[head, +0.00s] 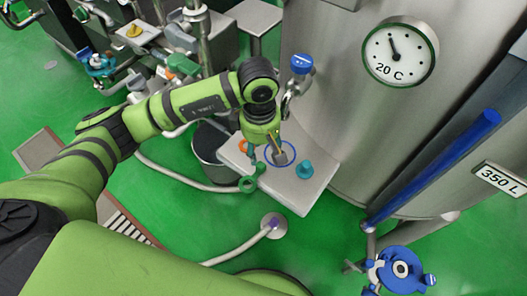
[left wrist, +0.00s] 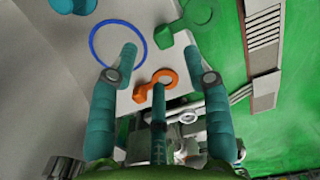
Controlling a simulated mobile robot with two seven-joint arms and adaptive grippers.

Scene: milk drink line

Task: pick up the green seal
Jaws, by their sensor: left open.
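The green seal (head: 248,185), a ring with a tab, lies at the near left edge of a small white table (head: 312,188), its ring reaching past the edge. In the left wrist view the seal (left wrist: 172,36) is at the top, beyond the fingertips. My left gripper (head: 278,154) is over the table, pointing down near a blue ring (head: 266,160). The seal is apart from the fingers. My right gripper is not in view.
An orange seal (left wrist: 162,78) lies near the fingers in the left wrist view. A teal plug (head: 305,169) stands on the table's right. A grey bin (head: 208,158) is left of the table. The steel tank (head: 345,130) with a dial rises close behind.

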